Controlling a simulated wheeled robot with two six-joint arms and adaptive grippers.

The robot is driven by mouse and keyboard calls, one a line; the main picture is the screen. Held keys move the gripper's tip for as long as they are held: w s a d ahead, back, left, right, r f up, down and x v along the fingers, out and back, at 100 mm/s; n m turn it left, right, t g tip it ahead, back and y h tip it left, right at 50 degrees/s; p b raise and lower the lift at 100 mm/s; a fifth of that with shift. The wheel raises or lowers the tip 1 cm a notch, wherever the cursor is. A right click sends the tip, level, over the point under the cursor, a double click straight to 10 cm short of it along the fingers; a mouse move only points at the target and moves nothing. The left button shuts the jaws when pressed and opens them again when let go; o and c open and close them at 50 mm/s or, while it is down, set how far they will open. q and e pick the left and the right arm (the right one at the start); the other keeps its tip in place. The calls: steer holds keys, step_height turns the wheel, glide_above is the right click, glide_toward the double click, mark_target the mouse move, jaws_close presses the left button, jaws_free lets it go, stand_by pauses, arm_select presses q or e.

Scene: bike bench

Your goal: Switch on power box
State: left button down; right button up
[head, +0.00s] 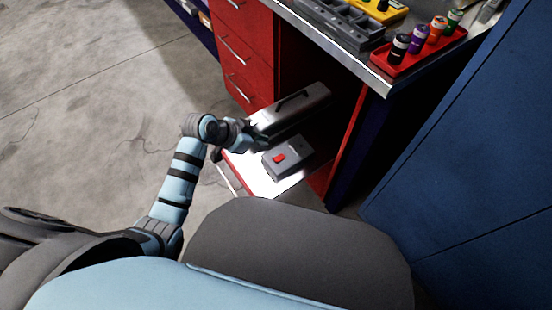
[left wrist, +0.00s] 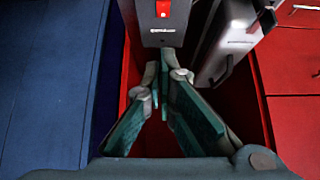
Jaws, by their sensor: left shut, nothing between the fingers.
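The power box (head: 288,156) is a grey box with a red switch (head: 279,158) on top. It sits on a white shelf (head: 257,183) low in the red bench cabinet. In the left wrist view the box (left wrist: 153,32) is at the top centre, with its red switch (left wrist: 163,8) at the upper edge. My left gripper (head: 262,146) is beside the box, to its left in the head view. In the left wrist view its green-padded fingers (left wrist: 163,62) are shut and empty, with the tips close to the box's near face. I cannot tell whether they touch it. My right gripper is not visible.
A silver case (head: 292,108) stands beside the power box, close to my left gripper. Red drawers (head: 246,55) are to the left. The benchtop above holds a red tray (head: 419,57) with several small bottles. A blue cabinet (head: 470,150) stands at the right.

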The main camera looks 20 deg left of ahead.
mark_target(276, 161)
arm_select(q)
steer(key=shift+f, duration=0.1)
